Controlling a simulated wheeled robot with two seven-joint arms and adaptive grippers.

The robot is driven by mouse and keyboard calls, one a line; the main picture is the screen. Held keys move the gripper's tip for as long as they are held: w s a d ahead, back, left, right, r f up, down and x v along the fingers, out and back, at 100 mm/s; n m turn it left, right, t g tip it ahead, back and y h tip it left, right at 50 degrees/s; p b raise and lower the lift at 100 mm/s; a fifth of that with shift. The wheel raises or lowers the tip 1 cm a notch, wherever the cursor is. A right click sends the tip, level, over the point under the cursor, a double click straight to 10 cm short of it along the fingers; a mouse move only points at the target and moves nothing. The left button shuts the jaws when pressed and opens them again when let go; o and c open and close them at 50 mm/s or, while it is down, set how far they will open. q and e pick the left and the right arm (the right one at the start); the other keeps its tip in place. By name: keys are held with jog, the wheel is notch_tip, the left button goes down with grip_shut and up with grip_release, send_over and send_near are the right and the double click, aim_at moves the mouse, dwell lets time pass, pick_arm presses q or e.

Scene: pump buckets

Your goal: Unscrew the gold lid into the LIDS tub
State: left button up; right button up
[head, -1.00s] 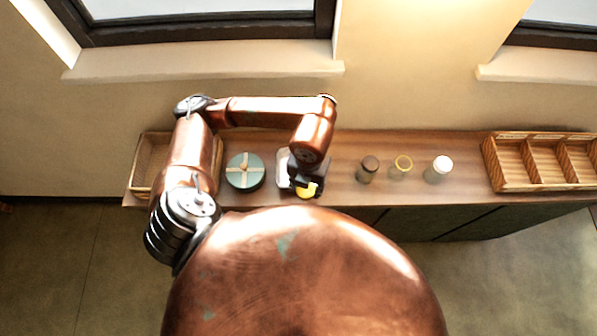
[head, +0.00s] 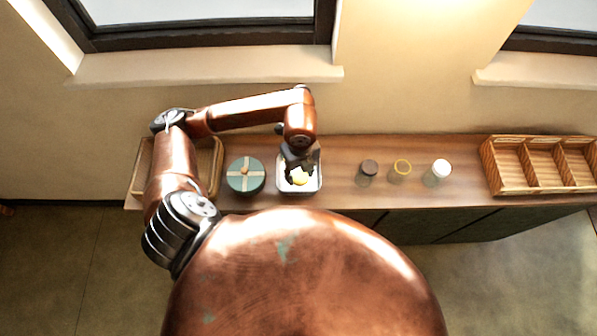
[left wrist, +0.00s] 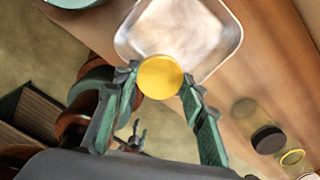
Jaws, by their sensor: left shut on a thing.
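My left gripper (head: 299,170) is shut on the gold lid (left wrist: 160,77), a round yellow-gold disc pinched between its fingertips in the left wrist view. In the head view the gold lid (head: 300,177) shows below the gripper, over a pale square tub (head: 308,188). The tub also shows beyond the lid in the left wrist view (left wrist: 226,45). I cannot read any label on it, nor tell the lid's exact height above it. A clear jar with a gold rim (head: 402,167) stands open on the counter. My right gripper is not in view.
A dark-lidded jar (head: 368,169) and a white-lidded jar (head: 438,172) flank the gold-rimmed jar. A round green tin (head: 245,189) and a wicker basket (head: 133,177) are left of the tub. A divided wooden tray (head: 512,189) is at the right.

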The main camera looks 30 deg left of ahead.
aim_at(299, 173)
pick_arm(q)
jog(key=w+f, duration=0.1)
jog(key=w+a+f, duration=0.1)
jog(key=f, duration=0.1)
jog(key=w+a+f, duration=0.1)
jog(key=f, duration=0.1)
jog(key=shift+w+a+f, duration=0.25)
notch_tip(299, 173, down, 3)
jog(key=shift+w+a+f+p, duration=0.1)
jog(key=shift+p, duration=0.5)
jog(key=shift+f, duration=0.2)
jog(key=o, duration=1.3)
